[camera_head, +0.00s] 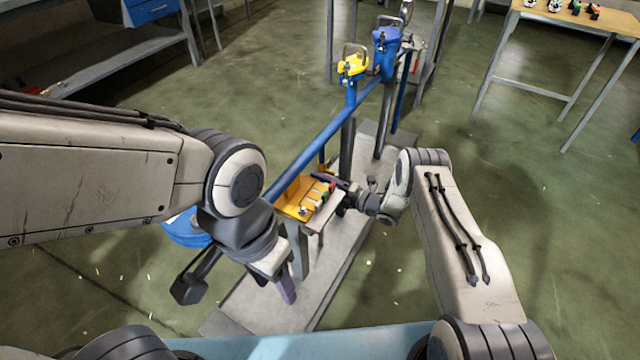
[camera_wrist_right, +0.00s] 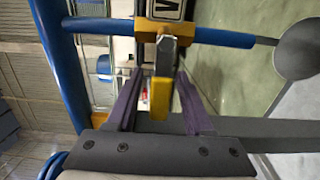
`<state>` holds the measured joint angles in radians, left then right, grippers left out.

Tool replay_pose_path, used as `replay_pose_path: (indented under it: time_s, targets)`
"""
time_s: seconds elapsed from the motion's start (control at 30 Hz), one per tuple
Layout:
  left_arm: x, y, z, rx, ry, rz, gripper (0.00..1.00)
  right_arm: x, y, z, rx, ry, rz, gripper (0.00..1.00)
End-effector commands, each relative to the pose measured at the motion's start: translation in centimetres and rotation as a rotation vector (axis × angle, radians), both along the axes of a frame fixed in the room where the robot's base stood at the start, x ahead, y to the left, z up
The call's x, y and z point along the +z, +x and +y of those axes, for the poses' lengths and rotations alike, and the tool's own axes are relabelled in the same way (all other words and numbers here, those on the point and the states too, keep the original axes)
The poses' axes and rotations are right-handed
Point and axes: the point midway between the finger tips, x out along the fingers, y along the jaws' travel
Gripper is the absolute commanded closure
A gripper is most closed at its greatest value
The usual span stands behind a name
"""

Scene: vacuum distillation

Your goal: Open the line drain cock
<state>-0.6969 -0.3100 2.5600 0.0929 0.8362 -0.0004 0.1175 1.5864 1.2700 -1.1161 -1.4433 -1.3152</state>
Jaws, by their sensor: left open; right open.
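The drain cock (camera_wrist_right: 157,27) has a yellow body on a thin blue pipe in the right wrist view. Its lever (camera_wrist_right: 164,68), grey with a yellow end, points toward my right gripper (camera_wrist_right: 157,105). The gripper's purple fingers are open, one on each side of the lever, with gaps visible; I cannot tell whether either touches it. In the head view my right gripper (camera_head: 330,184) is beside the small stand, and the cock is not clear there. My left gripper (camera_head: 282,284) is open, pointing down with no object seen in it, above the near part of the grey base.
A long blue pipe (camera_head: 325,135) slopes up to a yellow valve (camera_head: 353,66) and a blue valve (camera_head: 386,42). A small stand holds a yellow board (camera_head: 296,196) with small items. A wooden table (camera_head: 590,22) stands at back right. Open floor lies to the right.

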Motion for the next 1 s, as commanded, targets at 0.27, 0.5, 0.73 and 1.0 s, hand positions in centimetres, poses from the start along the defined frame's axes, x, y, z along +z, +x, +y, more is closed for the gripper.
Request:
replay_pose_path:
  time_s: [0.27,0.5,0.73,1.0]
  targets:
    - [-0.01,0.0,0.0,0.0,0.0,0.0,0.5,0.03,0.11,0.12,0.0,0.0,0.0,0.47]
    - [-0.01,0.0,0.0,0.0,0.0,0.0,0.5,0.02,0.08,0.07,-0.001,0.0,0.0,1.0]
    - [-0.01,0.0,0.0,0.0,0.0,0.0,0.5,0.01,0.07,0.03,-0.001,-0.001,0.001,1.0]
    - [-0.01,0.0,0.0,0.0,0.0,0.0,0.5,0.0,0.06,0.0,-0.001,-0.001,0.001,1.0]
